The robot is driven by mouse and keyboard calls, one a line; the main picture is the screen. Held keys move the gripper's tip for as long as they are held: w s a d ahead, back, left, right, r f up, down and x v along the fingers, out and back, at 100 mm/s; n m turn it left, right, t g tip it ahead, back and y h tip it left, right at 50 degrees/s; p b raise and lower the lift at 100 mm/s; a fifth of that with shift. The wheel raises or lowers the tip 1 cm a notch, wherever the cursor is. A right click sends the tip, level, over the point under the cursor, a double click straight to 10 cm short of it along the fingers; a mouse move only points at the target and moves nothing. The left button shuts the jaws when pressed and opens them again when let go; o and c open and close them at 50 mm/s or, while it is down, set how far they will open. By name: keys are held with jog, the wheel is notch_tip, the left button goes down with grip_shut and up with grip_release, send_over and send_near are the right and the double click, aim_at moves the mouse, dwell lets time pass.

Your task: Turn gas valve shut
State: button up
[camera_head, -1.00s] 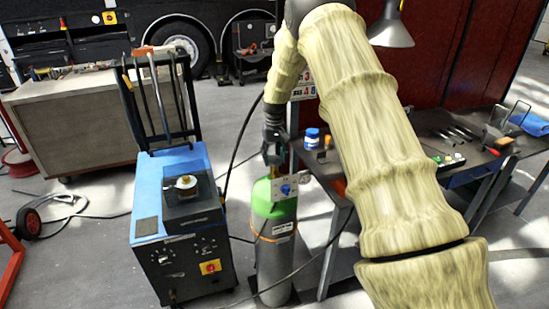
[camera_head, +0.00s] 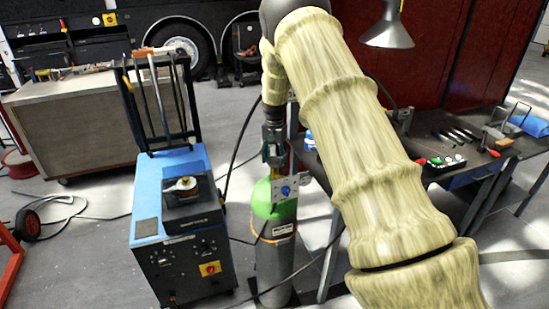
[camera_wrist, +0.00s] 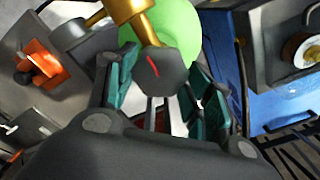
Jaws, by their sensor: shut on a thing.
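The gas cylinder (camera_head: 272,265) is grey with a green shoulder (camera_head: 283,209) and stands upright between the blue machine and the workbench. Its green top also shows in the wrist view (camera_wrist: 182,28). The valve knob (camera_wrist: 158,78) is dark and faceted with a red line on its face, at the end of a brass stem (camera_wrist: 132,18). My gripper (camera_head: 272,158) is above the cylinder top, pointing down. In the wrist view its teal-padded fingers (camera_wrist: 160,85) are on either side of the knob and shut on it. In the head view the knob is hidden.
The blue welding machine (camera_head: 172,205) stands close left of the cylinder. The workbench (camera_head: 440,165) with tools is to the right, partly behind my arm. Dark cables run around the cylinder. A wooden-sided cabinet (camera_head: 70,125) stands at the back left.

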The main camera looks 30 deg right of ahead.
aim_at(275, 159)
jog(key=shift+w+r, duration=0.15)
jog(key=shift+r, duration=0.05)
dwell(0.3)
jog(key=o, duration=1)
jog(key=shift+d, duration=0.1)
jog(key=shift+f, duration=0.15)
notch_tip(275, 159, up, 12)
dwell(0.3)
